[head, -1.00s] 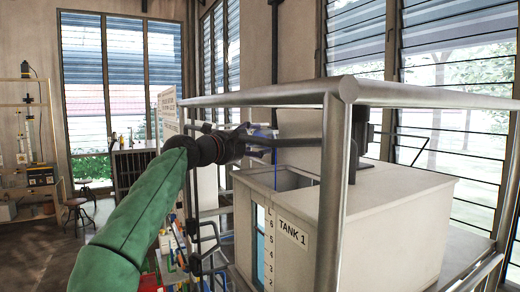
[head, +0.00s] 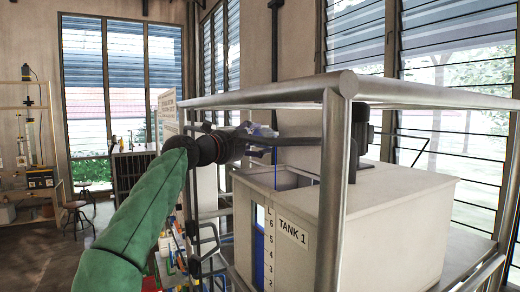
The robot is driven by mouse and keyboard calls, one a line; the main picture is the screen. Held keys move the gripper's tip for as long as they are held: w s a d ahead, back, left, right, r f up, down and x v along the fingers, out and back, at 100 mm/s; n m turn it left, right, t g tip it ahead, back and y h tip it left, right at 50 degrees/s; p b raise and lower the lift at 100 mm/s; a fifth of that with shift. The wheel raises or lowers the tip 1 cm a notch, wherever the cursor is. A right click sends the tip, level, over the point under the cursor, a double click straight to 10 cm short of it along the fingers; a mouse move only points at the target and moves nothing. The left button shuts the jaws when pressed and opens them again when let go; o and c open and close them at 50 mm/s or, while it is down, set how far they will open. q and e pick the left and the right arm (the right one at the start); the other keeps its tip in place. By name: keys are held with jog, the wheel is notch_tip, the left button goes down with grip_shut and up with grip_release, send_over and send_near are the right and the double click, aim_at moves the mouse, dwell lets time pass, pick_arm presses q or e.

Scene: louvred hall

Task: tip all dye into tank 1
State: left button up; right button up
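Tank 1 (head: 390,215) is a pale box with a "TANK 1" label, an open top hatch (head: 290,178) and a level scale beside a narrow sight window (head: 260,245). The window shows deep blue. My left arm, in a green sleeve, reaches in from the left over the railing. My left gripper (head: 258,143) is closed around a small clear, bluish container (head: 262,130), held tipped above the hatch. A thin blue stream (head: 277,172) falls from it into the opening. How much dye is left inside is too small to tell. My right gripper is out of view.
A metal railing with a thick post (head: 335,190) stands in front of the tank. A dark motor-like fitting (head: 358,140) sits on the tank top. Shelves with lab gear (head: 35,150) and a stool (head: 77,205) stand at the left, by open floor.

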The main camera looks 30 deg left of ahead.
pick_arm(q)
jog(key=shift+s, duration=0.1)
dwell(0.3)
jog(key=shift+r+b, duration=0.1)
jog(key=shift+b, duration=0.25)
jog(key=shift+r+m, duration=0.1)
jog(key=shift+m, duration=0.2)
jog(key=shift+r, duration=0.1)
jog(key=shift+t+b, duration=0.3)
dwell(0.4)
